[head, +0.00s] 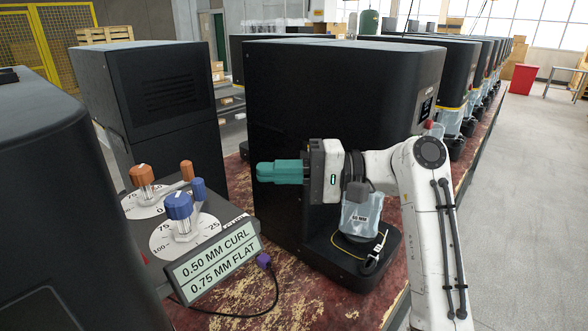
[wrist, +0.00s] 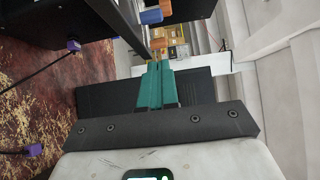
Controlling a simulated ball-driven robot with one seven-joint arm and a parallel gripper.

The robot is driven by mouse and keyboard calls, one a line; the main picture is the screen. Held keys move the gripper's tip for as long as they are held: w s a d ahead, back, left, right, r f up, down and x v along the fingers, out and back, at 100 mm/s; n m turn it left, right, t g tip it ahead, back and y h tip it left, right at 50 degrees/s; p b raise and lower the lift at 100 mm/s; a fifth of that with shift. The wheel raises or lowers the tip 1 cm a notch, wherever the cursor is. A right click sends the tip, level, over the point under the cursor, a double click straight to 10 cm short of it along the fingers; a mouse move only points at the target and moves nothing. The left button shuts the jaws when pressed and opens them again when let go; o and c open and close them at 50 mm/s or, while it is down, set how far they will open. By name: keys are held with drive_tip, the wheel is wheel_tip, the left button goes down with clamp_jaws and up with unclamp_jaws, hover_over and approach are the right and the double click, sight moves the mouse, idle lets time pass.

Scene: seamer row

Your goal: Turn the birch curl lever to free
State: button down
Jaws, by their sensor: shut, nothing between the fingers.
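A control box carries two round dials. On the far dial (head: 143,203) stands an orange knob (head: 142,175), with an orange-capped lever (head: 187,171) behind it to the right. On the near dial (head: 186,237) stands a blue knob (head: 178,206), with a blue-capped lever (head: 198,189) beside it. The front sign (head: 213,263) reads 0.50 MM CURL and 0.75 MM FLAT. I see no label marking the birch lever. My gripper (head: 260,172), teal fingers shut and empty, points left, apart from the levers. The wrist view shows blue (wrist: 150,17) and orange (wrist: 161,43) caps beyond the fingertips.
A large black machine (head: 310,110) stands behind my arm, with a clear bag (head: 362,212) at its front. A purple plug (head: 263,261) and black cable are beside the sign. Black cabinets (head: 165,85) stand at left.

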sight(221, 198)
drive_tip(key=s+a+p, duration=0.1)
drive_tip(key=s+a, duration=0.2)
drive_tip(key=a, duration=0.4)
drive_tip(key=shift+p, duration=0.3)
drive_tip(key=shift+s, duration=0.1)
drive_tip(key=shift+s+a+p, duration=0.2)
drive_tip(key=shift+a+p, duration=0.25)
drive_tip(key=shift+a, duration=0.05)
drive_tip(key=shift+r, duration=0.1)
